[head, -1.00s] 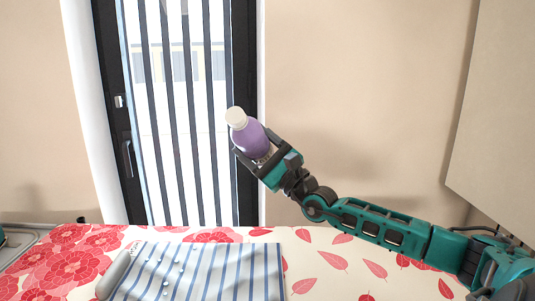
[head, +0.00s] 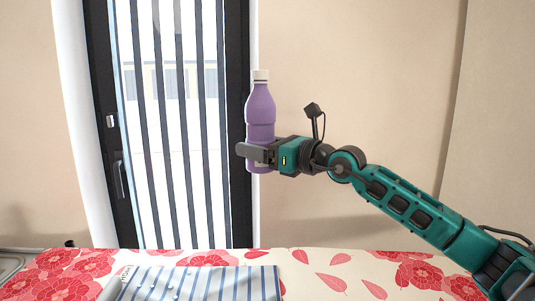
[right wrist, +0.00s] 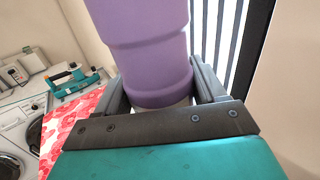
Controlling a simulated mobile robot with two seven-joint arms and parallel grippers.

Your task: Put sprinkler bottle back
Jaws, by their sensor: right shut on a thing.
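The sprinkler bottle (head: 260,112) is purple with a white cap. It stands upright in the air in the head view, in front of the window's right frame. My right gripper (head: 256,152) is shut on its lower part and holds it above the board. In the right wrist view the purple bottle (right wrist: 150,60) fills the upper middle, between the two dark fingers (right wrist: 162,95); its cap is out of that view. My left gripper cannot be made out in the head view.
An ironing board with a red floral cover (head: 320,272) runs along the bottom. A striped cloth (head: 205,284) lies on it. A barred window door (head: 170,130) is behind. Washing machines (right wrist: 22,130) show at the left of the right wrist view.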

